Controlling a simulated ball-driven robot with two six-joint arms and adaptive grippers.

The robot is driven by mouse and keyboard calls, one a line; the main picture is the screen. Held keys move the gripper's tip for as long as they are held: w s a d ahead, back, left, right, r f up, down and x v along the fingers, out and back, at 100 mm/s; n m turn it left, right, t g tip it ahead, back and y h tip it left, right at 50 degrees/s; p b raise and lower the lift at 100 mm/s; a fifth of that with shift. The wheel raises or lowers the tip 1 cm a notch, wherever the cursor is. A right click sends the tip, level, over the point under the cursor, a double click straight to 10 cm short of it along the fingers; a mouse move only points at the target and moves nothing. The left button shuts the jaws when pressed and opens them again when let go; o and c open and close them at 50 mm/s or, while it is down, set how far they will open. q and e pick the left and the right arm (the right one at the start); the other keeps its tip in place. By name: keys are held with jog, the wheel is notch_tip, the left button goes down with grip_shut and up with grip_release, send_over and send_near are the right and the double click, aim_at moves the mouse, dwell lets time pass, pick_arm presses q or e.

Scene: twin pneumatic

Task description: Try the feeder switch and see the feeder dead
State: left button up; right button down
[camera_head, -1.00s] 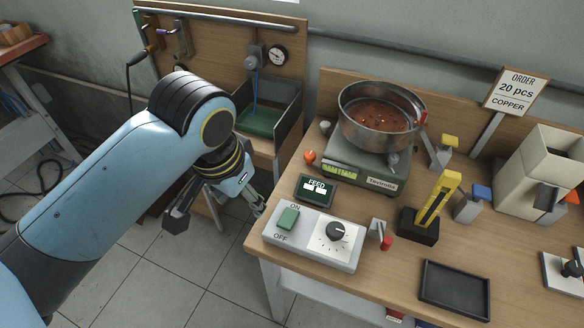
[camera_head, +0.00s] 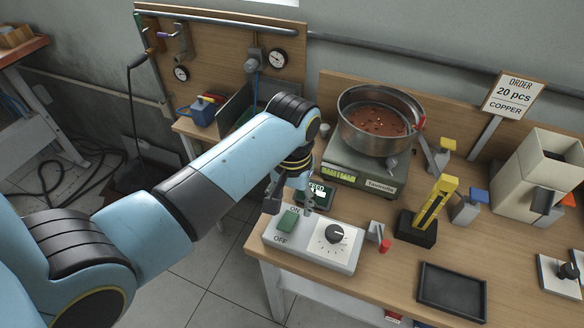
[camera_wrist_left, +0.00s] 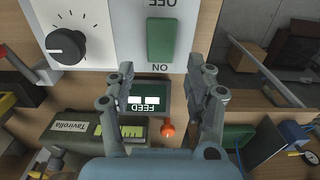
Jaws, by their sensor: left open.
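The feeder control box (camera_head: 313,262) sits at the front left of the bench. Its green ON/OFF switch (camera_head: 287,219) and black dial (camera_head: 334,233) face up. The same switch shows in the left wrist view (camera_wrist_left: 162,40), above my fingertips. The dark FEED display (camera_head: 322,199) is partly hidden behind my left gripper; in the left wrist view it shows two white blocks. My left gripper (camera_head: 292,200) is open and empty over the ON end of the box. Whether it touches the switch I cannot tell. My right gripper is out of view.
A metal bowl (camera_head: 381,120) with copper bits stands on the Tavirolla scale (camera_head: 366,170) behind the display. A yellow-black stand (camera_head: 430,212), a red-tipped lever (camera_head: 380,236) and a black tray (camera_head: 452,290) are to the right. An orange knob (camera_wrist_left: 168,129) is beside the display.

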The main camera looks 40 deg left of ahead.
aim_at(292, 214)
pick_arm(q)
jog(key=shift+f, duration=1.5)
jog(key=shift+c, duration=0.4)
grip_shut()
jog(key=shift+s+d+r+t, duration=0.1)
jog(key=shift+s+t, duration=0.35)
jog(key=shift+t, duration=0.55)
jog(key=shift+s+r+t+y, duration=0.1)
jog(key=shift+r+t+y, duration=0.15)
jog(key=shift+t+y, duration=0.65)
jog(key=shift+t+h, duration=0.3)
jog(key=shift+o, duration=0.4)
grip_release()
